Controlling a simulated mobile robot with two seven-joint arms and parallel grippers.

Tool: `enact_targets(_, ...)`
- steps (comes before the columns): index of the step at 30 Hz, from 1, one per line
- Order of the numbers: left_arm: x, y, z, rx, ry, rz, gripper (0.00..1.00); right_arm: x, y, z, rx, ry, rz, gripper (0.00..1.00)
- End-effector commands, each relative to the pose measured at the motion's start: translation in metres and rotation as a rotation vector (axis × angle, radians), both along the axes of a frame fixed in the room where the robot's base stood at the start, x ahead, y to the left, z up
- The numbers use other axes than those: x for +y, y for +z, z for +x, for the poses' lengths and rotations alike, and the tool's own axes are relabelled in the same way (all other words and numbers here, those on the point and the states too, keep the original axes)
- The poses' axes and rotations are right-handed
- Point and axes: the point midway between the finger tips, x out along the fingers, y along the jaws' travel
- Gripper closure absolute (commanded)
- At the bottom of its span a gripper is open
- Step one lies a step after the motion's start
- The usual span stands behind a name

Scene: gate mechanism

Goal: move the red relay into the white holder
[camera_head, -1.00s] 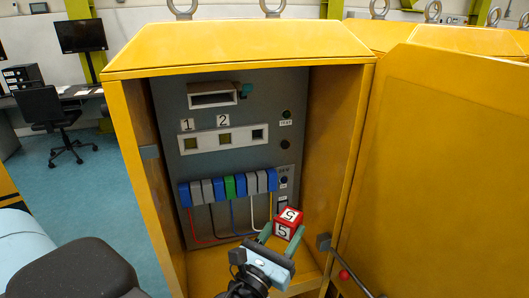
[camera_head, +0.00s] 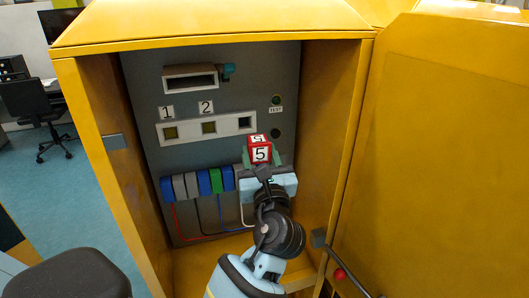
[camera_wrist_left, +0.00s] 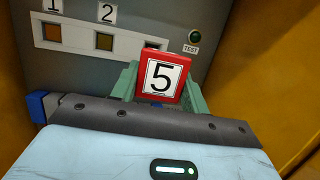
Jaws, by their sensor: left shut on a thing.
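The red relay (camera_head: 258,151), a red cube with white labels reading 5, is between the green fingers of my left gripper (camera_head: 260,160). It also shows in the left wrist view (camera_wrist_left: 164,77), with the left gripper (camera_wrist_left: 162,92) shut on it. The white holder (camera_head: 189,130) is a strip on the grey panel with square openings. The two left ones, marked 1 and 2, look yellowish; the right one is dark. In the head view the relay is just below and right of the dark opening. In the wrist view it covers the holder's right end (camera_wrist_left: 125,46). My right gripper is not in view.
The yellow cabinet's side walls (camera_head: 338,140) flank the panel closely. A row of blue, grey and green blocks (camera_head: 204,183) with wires is below left. A slotted box (camera_head: 190,80) sits above the holder, and a TEST button (camera_head: 276,100) to its right. The yellow door (camera_head: 440,160) stands open at right.

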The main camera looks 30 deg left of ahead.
Motion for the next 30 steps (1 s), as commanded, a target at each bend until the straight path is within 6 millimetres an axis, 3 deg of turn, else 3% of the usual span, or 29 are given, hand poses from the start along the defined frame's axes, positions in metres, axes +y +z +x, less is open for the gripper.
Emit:
enact_targets(6,0.007,0.005,0.011,0.001,0.109,0.001,0.79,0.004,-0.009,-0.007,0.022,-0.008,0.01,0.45)
enact_targets(17,0.011,0.007,0.014,-0.003,0.118,0.004,0.79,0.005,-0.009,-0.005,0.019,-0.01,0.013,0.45)
enact_targets(30,0.037,0.005,0.037,0.0,0.116,0.004,0.79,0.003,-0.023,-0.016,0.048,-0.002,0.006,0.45)
